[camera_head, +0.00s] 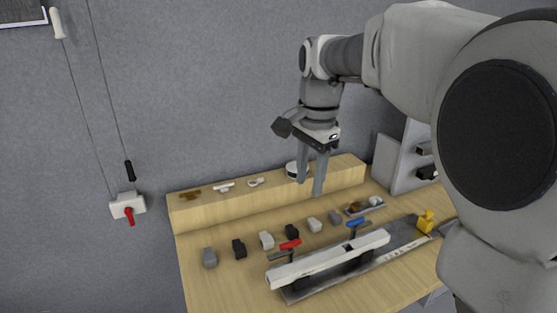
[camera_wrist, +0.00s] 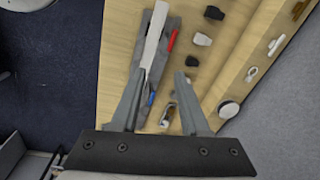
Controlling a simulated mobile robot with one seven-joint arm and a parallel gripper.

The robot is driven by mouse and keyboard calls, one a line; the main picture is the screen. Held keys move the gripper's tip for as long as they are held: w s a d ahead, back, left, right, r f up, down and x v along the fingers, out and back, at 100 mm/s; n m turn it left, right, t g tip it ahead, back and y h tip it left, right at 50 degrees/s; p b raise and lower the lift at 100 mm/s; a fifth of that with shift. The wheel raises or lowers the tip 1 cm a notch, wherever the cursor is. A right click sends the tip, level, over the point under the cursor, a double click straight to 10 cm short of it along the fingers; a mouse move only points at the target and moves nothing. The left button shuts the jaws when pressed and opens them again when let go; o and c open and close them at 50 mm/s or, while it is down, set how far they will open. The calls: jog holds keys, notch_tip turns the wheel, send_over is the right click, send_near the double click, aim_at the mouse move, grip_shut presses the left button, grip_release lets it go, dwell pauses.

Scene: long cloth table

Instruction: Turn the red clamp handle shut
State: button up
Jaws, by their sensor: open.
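The red clamp handle (camera_head: 290,244) is on the left part of a long fixture with a white bar (camera_head: 328,259) on the wooden table. A blue handle (camera_head: 356,223) is further right on the same fixture. My gripper (camera_head: 310,188) is open and empty, pointing down above the table, up and to the right of the red handle. In the wrist view, the red handle (camera_wrist: 172,41) lies beyond the fingertips (camera_wrist: 157,76), apart from them. The blue handle (camera_wrist: 152,98) shows between the fingers. I cannot tell how far the red handle is turned.
Several grey, black and white blocks (camera_head: 266,240) stand in a row behind the fixture. A raised wooden ledge (camera_head: 215,208) with small parts runs along the back. A yellow piece (camera_head: 426,221) is at the fixture's right end. A wall box (camera_head: 127,204) with a red lever hangs left.

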aim_at(291, 242)
jog(key=w+a+f+m+g, duration=0.1)
jog(key=w+a+f+m, duration=0.1)
jog(key=w+a+f, duration=0.15)
jog(key=f+b, duration=0.1)
jog(key=f, duration=1)
jog(key=w+f+b, duration=0.1)
jog(key=f, duration=0.4)
jog(key=shift+d+f+b, duration=0.3)
jog(key=shift+f+b, duration=0.05)
jog(key=shift+c, duration=0.2)
grip_shut()
